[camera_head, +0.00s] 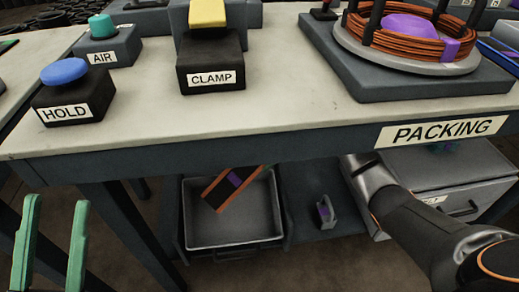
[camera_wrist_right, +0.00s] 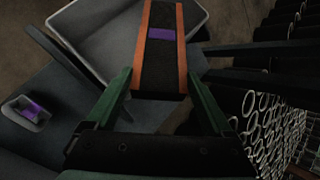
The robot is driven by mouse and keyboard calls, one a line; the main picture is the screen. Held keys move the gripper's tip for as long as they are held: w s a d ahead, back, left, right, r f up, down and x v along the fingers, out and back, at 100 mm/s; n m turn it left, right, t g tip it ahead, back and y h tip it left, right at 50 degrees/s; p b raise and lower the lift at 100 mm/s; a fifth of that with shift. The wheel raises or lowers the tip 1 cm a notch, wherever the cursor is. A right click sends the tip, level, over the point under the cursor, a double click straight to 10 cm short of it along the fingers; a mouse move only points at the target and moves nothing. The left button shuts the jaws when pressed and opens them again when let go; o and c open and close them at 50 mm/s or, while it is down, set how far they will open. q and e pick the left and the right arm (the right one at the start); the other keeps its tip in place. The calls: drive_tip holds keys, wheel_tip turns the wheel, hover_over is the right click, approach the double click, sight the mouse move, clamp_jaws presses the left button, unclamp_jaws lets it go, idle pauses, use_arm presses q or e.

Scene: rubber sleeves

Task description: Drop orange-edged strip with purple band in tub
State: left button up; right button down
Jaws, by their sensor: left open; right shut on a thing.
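The dark strip (camera_head: 218,193) with orange long edges and a purple band (camera_head: 235,180) hangs tilted over the grey tub (camera_head: 258,222) below the bench in the head view. In the right wrist view the strip (camera_wrist_right: 160,60) runs away from my right gripper (camera_wrist_right: 160,78), whose green fingers are shut on its near end. Its far part lies over the tub (camera_wrist_right: 85,40) there. I cannot tell whether it touches the tub. In the head view the bench edge hides my right gripper and the strip's upper end. My left gripper (camera_head: 56,203) is open and empty at lower left.
The bench front with the PACKING label (camera_head: 440,131) overhangs the tub. A small grey holder with a purple part (camera_head: 325,212) stands right of the tub, with a drawer unit (camera_head: 455,180) farther right. HOLD (camera_head: 70,95) and CLAMP (camera_head: 211,70) boxes and a wire coil (camera_head: 405,45) stand on top.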

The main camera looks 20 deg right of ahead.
drive_tip(key=shift+f, duration=0.45)
unclamp_jaws()
drive_tip(key=s+d+r, duration=0.2)
drive_tip(key=d, duration=0.5)
drive_tip(key=s+d+r, duration=0.2)
drive_tip(key=s+d, duration=0.1)
drive_tip(key=d, duration=0.4)
